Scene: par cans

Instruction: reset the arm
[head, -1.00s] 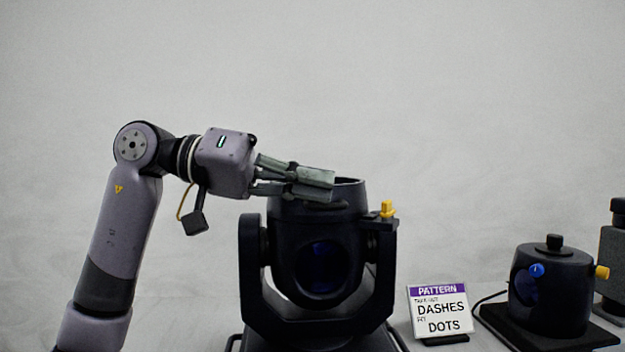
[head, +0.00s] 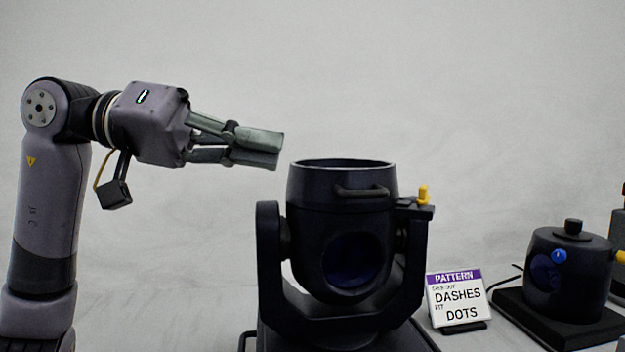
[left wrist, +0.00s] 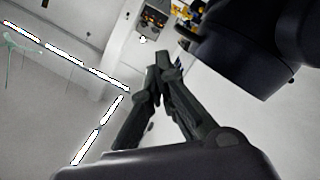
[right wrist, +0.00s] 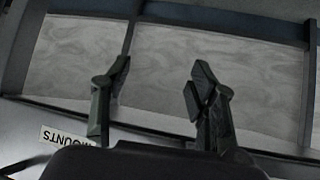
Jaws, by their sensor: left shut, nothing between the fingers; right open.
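My left gripper (head: 262,148) is in the head view, up and left of the dark par can (head: 343,222), apart from its rim. Its fingers lie together with nothing between them, and they also show shut in the left wrist view (left wrist: 163,62). The par can sits in a yoke, its open top facing up, with a handle on its near side and a yellow knob (head: 424,195) at its right. My right gripper (right wrist: 160,80) shows only in the right wrist view, with its fingers spread and empty.
A sign reading PATTERN, DASHES, DOTS (head: 456,300) stands right of the par can. A smaller dark fixture (head: 570,275) with blue and yellow knobs stands farther right. In the right wrist view there is a MOUNTS label (right wrist: 65,138). The space above the par can is clear.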

